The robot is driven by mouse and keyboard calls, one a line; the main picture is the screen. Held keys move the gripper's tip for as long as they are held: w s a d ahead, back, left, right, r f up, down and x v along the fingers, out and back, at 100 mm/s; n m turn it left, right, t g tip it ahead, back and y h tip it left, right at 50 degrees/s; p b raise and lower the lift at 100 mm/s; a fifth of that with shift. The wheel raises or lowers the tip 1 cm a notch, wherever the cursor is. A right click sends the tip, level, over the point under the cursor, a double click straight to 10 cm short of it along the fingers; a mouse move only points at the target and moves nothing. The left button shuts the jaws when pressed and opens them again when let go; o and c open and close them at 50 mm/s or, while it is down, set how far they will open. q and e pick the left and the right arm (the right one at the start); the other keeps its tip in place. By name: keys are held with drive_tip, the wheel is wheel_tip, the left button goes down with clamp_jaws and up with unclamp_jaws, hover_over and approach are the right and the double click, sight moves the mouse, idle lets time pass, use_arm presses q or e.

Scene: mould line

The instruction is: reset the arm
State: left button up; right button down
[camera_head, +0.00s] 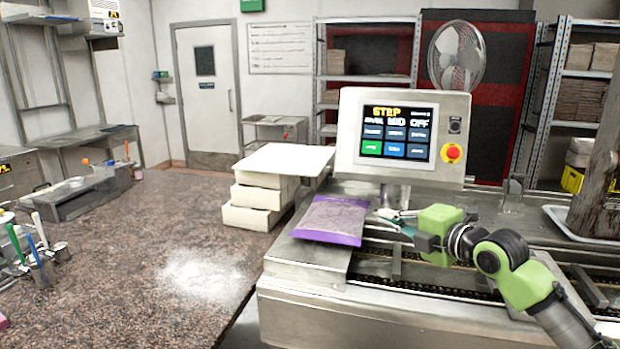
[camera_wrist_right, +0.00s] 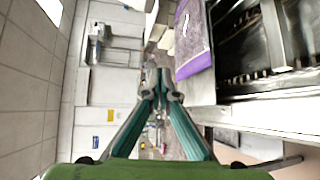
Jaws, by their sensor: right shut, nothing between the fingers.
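My right arm comes in from the lower right in the head view, green and grey. Its gripper (camera_head: 393,224) hangs over the metal conveyor machine, just right of a purple-edged bag (camera_head: 333,220). In the right wrist view the two teal fingers of the gripper (camera_wrist_right: 160,85) meet at their tips, with nothing between them. The bag also shows there (camera_wrist_right: 193,40), to the right of the fingertips and apart from them. My left gripper is not in view.
A control panel (camera_head: 398,180) with a red button stands behind the gripper. Pale stacked boxes (camera_head: 252,218) stand left of the bag. A granite counter (camera_head: 150,240) with white powder fills the left, its middle mostly clear. A tray (camera_head: 590,233) lies at the right.

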drive_tip(key=s+a+f+m+g, duration=0.1)
drive_tip(key=s+a+f, duration=0.1)
drive_tip(key=f, duration=0.3)
drive_tip(key=s+a+f+m+g, duration=0.1)
drive_tip(key=s+a+f, duration=0.1)
drive_tip(key=s+f, duration=0.2)
drive_tip(key=s+a+f+m, duration=0.2)
drive_tip(key=f, duration=0.5)
drive_tip(key=shift+s+g+h, duration=0.3)
drive_tip(key=shift+s+g, duration=0.1)
drive_tip(key=s+f+m+g+h, duration=0.2)
drive_tip(key=s+f+m, duration=0.4)
drive_tip(key=s+f, duration=0.5)
drive_tip(key=s+d+f+m+g+h, duration=0.2)
drive_tip(key=s+d+f+m, duration=0.15)
drive_tip(key=s, duration=0.55)
drive_tip(key=s+d+f+m+g+h, duration=0.15)
drive_tip(key=s+f+m, duration=0.3)
drive_tip(key=s, duration=0.45)
drive_tip(key=s+d+f+m+g+h, duration=0.25)
drive_tip(key=s+d+m, duration=0.2)
drive_tip(key=s, duration=0.45)
wheel_tip(320, 180, down, 25)
drive_tip(key=s+y, duration=0.1)
drive_tip(key=s+d+f+g, duration=0.1)
drive_tip(key=s+d+f, duration=0.1)
drive_tip(key=s+f, duration=1.5)
drive_tip(key=shift+s+d+f+g, duration=0.2)
drive_tip(key=shift+s+f+g, duration=0.15)
drive_tip(key=shift+f+g, duration=0.05)
